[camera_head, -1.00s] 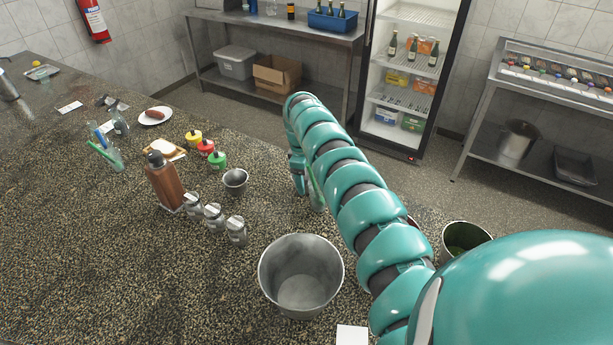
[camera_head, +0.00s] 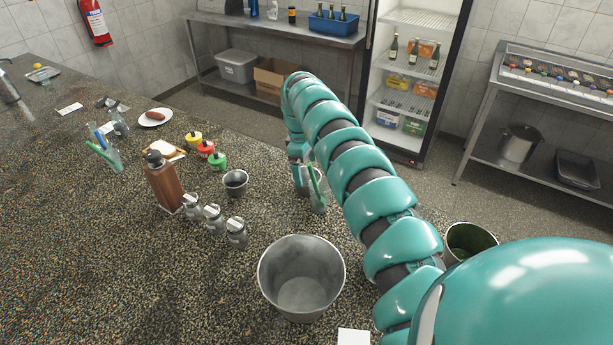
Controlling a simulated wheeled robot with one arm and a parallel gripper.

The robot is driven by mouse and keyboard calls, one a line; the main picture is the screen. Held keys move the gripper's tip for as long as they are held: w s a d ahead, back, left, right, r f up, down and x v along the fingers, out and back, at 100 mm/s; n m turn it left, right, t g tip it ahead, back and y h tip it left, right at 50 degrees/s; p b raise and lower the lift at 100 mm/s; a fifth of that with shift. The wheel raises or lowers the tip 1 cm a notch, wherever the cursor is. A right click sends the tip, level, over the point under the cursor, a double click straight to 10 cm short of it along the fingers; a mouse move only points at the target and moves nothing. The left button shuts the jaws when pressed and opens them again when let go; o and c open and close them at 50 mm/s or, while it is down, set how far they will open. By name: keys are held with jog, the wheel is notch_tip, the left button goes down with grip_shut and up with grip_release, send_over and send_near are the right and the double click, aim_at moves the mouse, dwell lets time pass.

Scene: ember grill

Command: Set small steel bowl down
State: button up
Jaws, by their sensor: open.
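A small steel bowl (camera_head: 235,183) stands upright on the dark speckled counter (camera_head: 130,265), left of my arm and just beyond the row of shakers. My gripper (camera_head: 301,184) points down over the counter to the right of this bowl and is apart from it. The gripper is open. Its fingertips are small and partly hidden, and I see nothing clearly held between them. A clear glass with a green item (camera_head: 318,190) stands right beside the gripper, partly behind my arm.
A large steel bucket (camera_head: 301,278) stands at the front. Several shakers (camera_head: 213,218), a brown bottle (camera_head: 163,182) and sauce bottles (camera_head: 206,149) are left of the small bowl. Another bucket (camera_head: 468,240) is right of my arm. Bare counter lies at the front left.

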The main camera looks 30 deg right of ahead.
notch_tip(320, 180, up, 7)
jog(key=b, duration=0.1)
jog(key=shift+w+a, duration=0.3)
jog(key=shift+r, duration=0.1)
dwell(0.5)
